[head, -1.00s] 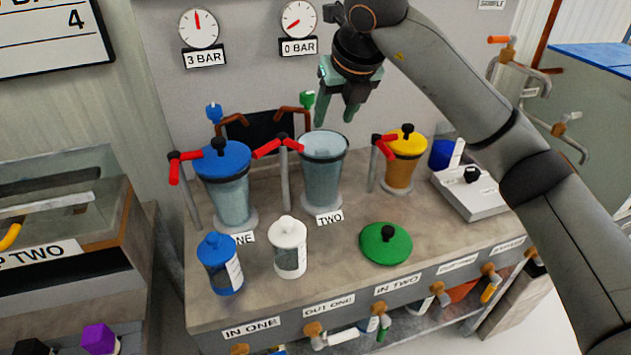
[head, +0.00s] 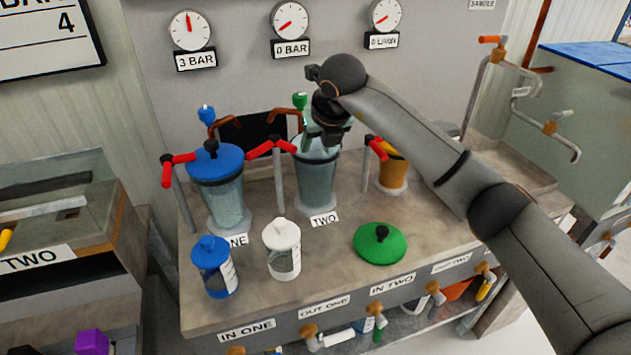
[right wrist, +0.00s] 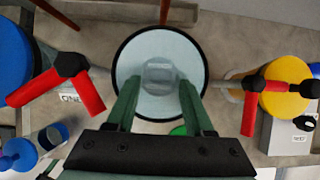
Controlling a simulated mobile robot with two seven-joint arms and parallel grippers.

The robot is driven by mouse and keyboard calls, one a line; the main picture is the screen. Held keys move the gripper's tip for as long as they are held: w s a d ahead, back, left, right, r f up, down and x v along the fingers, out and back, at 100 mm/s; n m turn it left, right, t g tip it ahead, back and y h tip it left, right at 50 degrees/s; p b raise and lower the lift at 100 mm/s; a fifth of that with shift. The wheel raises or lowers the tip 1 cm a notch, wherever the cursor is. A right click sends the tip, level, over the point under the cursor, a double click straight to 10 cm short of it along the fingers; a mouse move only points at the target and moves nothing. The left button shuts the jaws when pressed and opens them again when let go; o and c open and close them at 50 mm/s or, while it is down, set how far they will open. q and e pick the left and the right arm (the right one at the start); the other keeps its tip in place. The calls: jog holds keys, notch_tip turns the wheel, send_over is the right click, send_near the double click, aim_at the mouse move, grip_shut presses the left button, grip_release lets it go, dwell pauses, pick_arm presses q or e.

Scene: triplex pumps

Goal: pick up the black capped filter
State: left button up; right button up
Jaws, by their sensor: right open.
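I cannot clearly identify the black capped filter. A black-topped item (head: 22,349) is cut off at the lower left of the head view. My right gripper (head: 320,140) is above the clear open vessel marked TWO (head: 316,181), and my arm partly hides the vessel's mouth. In the right wrist view, the open, empty fingers (right wrist: 159,88) point down at the round mouth of this vessel (right wrist: 145,50). A pale grey shape (right wrist: 160,73) shows inside it; I cannot tell what it is. My left gripper is not in view.
A blue-lidded vessel (head: 218,180) stands left and a yellow-lidded one (head: 392,172) right. Red-handled levers (head: 271,149) flank vessel TWO. A blue filter (head: 214,267), a white filter (head: 283,250) and a green lid (head: 380,243) are in front. A purple cap (head: 92,343) is lower left.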

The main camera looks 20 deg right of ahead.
grip_shut()
dwell(0.4)
dwell(1.0)
